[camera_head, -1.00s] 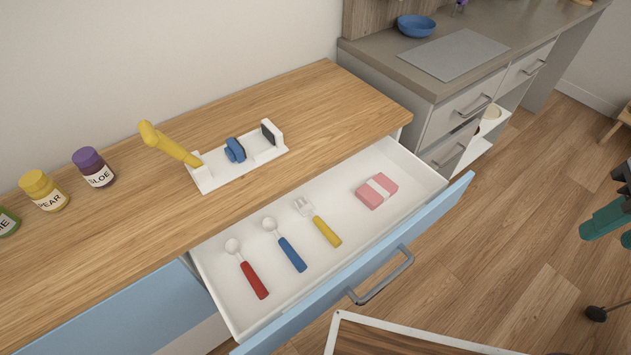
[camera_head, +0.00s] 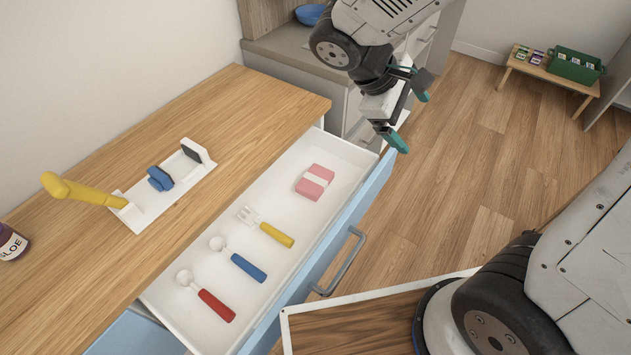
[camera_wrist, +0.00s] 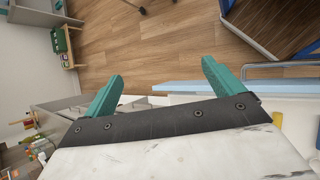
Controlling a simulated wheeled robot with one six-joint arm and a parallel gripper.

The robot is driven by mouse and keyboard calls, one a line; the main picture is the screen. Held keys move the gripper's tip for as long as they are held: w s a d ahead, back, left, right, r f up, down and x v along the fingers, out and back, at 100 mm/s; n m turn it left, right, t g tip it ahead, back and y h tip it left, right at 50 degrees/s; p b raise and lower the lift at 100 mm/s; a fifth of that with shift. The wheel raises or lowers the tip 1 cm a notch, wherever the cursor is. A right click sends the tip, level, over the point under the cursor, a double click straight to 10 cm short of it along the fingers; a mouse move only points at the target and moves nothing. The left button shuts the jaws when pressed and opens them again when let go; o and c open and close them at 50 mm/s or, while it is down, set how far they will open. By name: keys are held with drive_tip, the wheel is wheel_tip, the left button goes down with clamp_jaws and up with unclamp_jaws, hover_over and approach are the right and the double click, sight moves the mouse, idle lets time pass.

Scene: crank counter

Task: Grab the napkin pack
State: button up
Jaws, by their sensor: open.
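The napkin pack (camera_head: 315,182) is a pink block with a white band. It lies flat in the far end of the open drawer (camera_head: 340,160) in the head view. My gripper (camera_head: 408,116) is open and empty, with teal fingertips. It is above and to the right of the pack, near the drawer's far front corner, and apart from it. In the wrist view my gripper (camera_wrist: 158,88) shows both teal fingers spread with nothing between them. The napkin pack does not clearly show in the wrist view.
A yellow-handled fork (camera_head: 276,235), blue-handled spoon (camera_head: 247,266) and red-handled spoon (camera_head: 216,305) lie in the same drawer. The blue drawer front (camera_head: 370,195) has a grey handle (camera_head: 342,262). A white crank fixture (camera_head: 133,215) stands on the wooden counter.

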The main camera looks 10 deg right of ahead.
drive_tip(key=w+a+f+n+t+h, duration=0.2)
drive_tip(key=w+a+f+n, duration=0.3)
drive_tip(key=w+f, duration=0.15)
drive_tip(key=n+t, duration=0.9)
drive_tip(key=n, duration=0.4)
approach(310, 185)
drive_tip(key=w+d, duration=0.2)
drive_tip(key=shift+w+d+y, duration=0.25)
drive_tip(key=shift+w+y, duration=0.15)
drive_tip(key=shift+f+n, duration=0.25)
drive_tip(key=shift+n, duration=0.05)
drive_tip(key=x, duration=0.7)
drive_tip(key=shift+d+f, duration=0.25)
drive_tip(key=shift+d, duration=0.05)
drive_tip(key=c, duration=1.1)
